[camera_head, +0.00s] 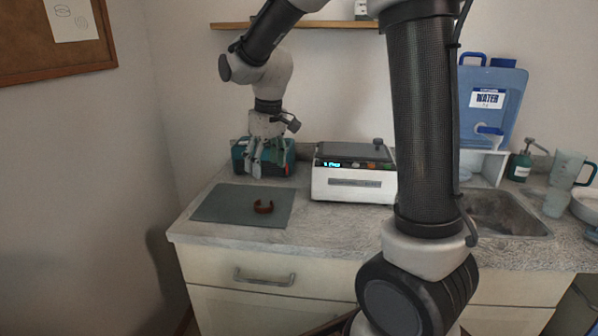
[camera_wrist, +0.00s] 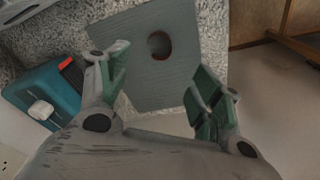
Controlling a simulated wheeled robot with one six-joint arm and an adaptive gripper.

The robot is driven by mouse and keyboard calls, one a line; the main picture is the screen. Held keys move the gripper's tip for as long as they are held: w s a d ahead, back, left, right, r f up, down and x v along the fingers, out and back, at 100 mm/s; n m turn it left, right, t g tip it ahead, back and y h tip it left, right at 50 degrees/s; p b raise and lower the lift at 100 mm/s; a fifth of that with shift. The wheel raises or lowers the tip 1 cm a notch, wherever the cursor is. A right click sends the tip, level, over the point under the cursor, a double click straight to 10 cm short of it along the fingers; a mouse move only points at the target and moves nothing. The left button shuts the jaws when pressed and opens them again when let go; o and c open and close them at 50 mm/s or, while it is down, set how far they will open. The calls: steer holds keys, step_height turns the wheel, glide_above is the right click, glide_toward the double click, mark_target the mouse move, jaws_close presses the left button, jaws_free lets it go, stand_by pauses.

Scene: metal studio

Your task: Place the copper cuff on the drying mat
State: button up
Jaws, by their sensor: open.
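The copper cuff (camera_head: 263,207) is a small brown open ring lying on the grey drying mat (camera_head: 225,205), right of the mat's middle. In the wrist view the cuff (camera_wrist: 159,45) shows as a dark ring on the mat (camera_wrist: 190,25). My gripper (camera_head: 256,172) is open and empty, behind and above the cuff, near the mat's back edge. In the wrist view its two green-padded fingers (camera_wrist: 160,88) stand wide apart, with the cuff beyond them and not touched.
A teal box (camera_head: 282,163) stands on the counter just behind my gripper. A white machine with a dark lid (camera_head: 350,183) stands right of the mat. A sink (camera_head: 505,212), soap bottle (camera_head: 520,162) and water container (camera_head: 493,100) are at the right.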

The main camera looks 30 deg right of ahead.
steer(key=s+d+r+m+t, duration=0.1)
steer(key=s+d, duration=0.3)
steer(key=s, duration=0.4)
steer(key=s+d+r+m+t, duration=0.1)
steer(key=s+d+r+m, duration=0.1)
steer(key=s, duration=0.7)
steer(key=s+d+r+m+t, duration=0.1)
steer(key=s+d+r, duration=0.2)
steer(key=s+d, duration=0.2)
steer(key=s, duration=0.3)
steer(key=shift+s+d+m+h, duration=0.2)
steer(key=shift+d+m+h, duration=0.1)
steer(key=shift+r, duration=0.1)
